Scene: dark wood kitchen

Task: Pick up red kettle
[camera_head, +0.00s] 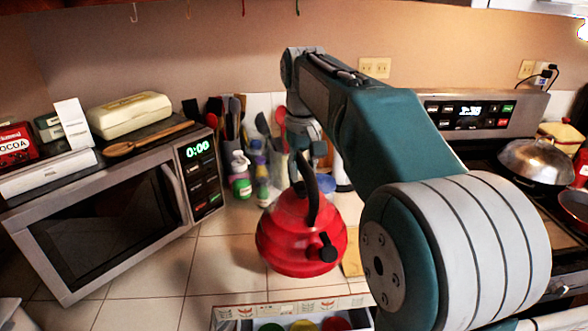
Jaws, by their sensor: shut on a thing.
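The red kettle (285,235) is in the middle of the head view, over the white tiled counter. It has a black handle arching over its top and a black spout end facing toward me. My gripper (303,158) is above the kettle, shut on the top of the black handle. My arm reaches in from the right, and its links partly cover the area right of the kettle. The fingertips are small and partly hidden. I cannot tell whether the kettle's base touches the counter.
A microwave (110,205) with boxes and a wooden spoon on top stands at left. Utensils and bottles (240,178) stand behind the kettle. An open drawer (270,310) with coloured items is below in front. A stove with a silver-lidded pan (535,160) is at right.

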